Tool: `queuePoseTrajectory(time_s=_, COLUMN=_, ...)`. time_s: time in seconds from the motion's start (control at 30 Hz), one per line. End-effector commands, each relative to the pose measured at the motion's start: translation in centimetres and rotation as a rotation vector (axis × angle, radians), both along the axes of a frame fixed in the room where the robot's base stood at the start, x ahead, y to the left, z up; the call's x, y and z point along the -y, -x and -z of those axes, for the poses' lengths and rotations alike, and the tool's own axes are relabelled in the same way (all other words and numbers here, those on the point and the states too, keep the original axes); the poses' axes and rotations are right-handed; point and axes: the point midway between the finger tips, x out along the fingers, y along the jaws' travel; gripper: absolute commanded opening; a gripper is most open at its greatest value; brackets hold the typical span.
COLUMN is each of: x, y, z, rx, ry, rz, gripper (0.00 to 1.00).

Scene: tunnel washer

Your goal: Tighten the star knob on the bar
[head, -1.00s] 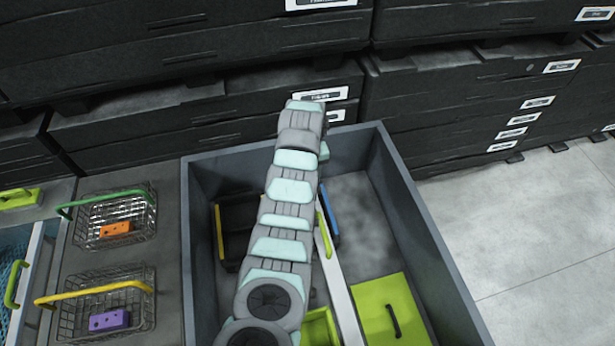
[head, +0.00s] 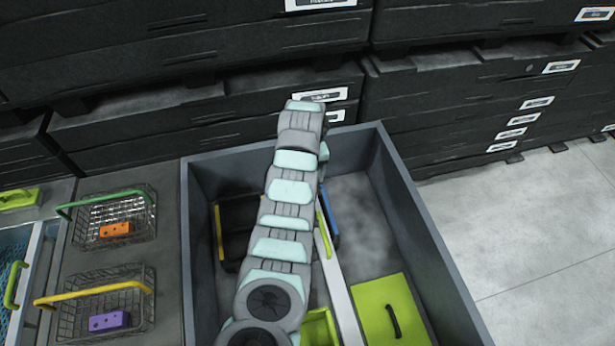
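A pale, flat bar (head: 341,296) runs lengthwise inside a grey open tub (head: 425,235). Its upper part passes behind my arm, which stretches across the tub and hides much of the middle. I cannot make out a star knob on the visible part of the bar. My gripper is not visible; it is hidden behind or below the arm's far end, so I cannot see where it is relative to the bar or whether it holds anything.
A lime lid with a black handle (head: 393,321), a lime bin (head: 318,328) and a black crate (head: 231,232) are in the tub. A wire basket with a green handle (head: 115,218) and one with a yellow handle (head: 100,305) stand left. Black drawers (head: 200,130) stand behind.

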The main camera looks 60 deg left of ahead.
Motion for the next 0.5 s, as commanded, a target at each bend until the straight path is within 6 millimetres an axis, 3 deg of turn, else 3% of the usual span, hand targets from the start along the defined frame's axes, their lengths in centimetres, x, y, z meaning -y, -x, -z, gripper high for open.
queuePoseTrajectory(time_s=0.27, x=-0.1, y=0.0, z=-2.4, rx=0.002, ry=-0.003, rz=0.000, gripper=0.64)
queuePoseTrajectory(time_s=0.5, x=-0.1, y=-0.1, z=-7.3, rx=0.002, ry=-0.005, rz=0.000, gripper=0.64)
